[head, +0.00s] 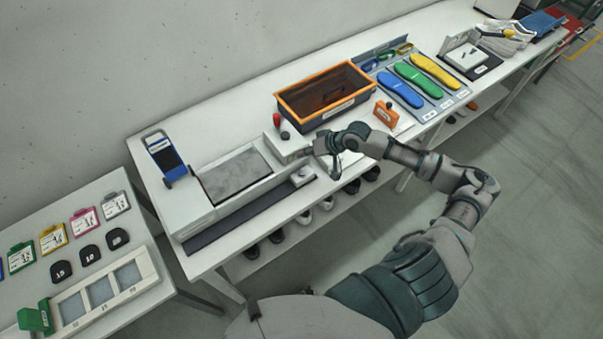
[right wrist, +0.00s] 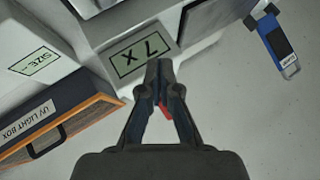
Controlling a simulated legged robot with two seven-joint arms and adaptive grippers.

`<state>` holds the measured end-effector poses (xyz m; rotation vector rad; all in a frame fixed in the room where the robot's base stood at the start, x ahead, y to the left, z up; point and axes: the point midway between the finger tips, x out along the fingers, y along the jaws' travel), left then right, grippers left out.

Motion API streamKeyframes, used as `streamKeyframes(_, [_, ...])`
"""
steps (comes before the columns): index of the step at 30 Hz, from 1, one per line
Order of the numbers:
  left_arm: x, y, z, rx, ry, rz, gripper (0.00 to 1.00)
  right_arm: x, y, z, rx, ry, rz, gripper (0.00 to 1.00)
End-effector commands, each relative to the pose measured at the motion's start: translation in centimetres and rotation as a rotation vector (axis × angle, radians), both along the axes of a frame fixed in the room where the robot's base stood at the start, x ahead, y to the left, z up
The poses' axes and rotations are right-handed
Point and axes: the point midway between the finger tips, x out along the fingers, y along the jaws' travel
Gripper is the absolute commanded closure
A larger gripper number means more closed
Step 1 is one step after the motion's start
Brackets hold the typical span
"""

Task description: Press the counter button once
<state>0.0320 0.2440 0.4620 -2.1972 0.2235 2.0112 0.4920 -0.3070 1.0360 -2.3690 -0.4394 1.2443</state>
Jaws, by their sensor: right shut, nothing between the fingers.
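My right gripper (head: 316,150) is at the right end of a white machine on the table. In the right wrist view its two fingers (right wrist: 159,68) are shut together with nothing held, and they overlap the lower edge of a label reading "7 X". Part of a red piece (right wrist: 165,110) shows behind the fingers. In the head view a red knob (head: 277,119) and a dark knob (head: 285,134) stand on the machine's end block (head: 270,143). A small box with a pale top (head: 303,176) sits in front. I cannot tell which is the counter button, nor whether the fingertips touch anything. My left gripper is out of view.
An orange-rimmed dark crate (head: 325,112) stands just behind my right gripper. An orange block (head: 386,114) and a tray of coloured insoles (head: 411,80) lie to the right. A second table (head: 150,255) holds coloured tags.

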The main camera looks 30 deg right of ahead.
Motion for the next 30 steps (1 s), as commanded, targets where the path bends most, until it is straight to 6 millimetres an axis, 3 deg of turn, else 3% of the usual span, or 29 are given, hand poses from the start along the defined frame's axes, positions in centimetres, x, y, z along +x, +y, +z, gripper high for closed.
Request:
streamKeyframes(15, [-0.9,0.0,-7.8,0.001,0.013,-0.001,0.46,0.0,0.1,-6.1,-0.003,0.001,0.000,1.00])
streamKeyframes(21, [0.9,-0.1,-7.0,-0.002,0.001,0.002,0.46,0.0,0.2,-7.5,-0.001,0.001,0.001,1.00])
streamKeyframes(30, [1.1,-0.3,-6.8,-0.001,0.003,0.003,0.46,0.0,0.0,-8.0,0.000,0.000,0.000,1.00])
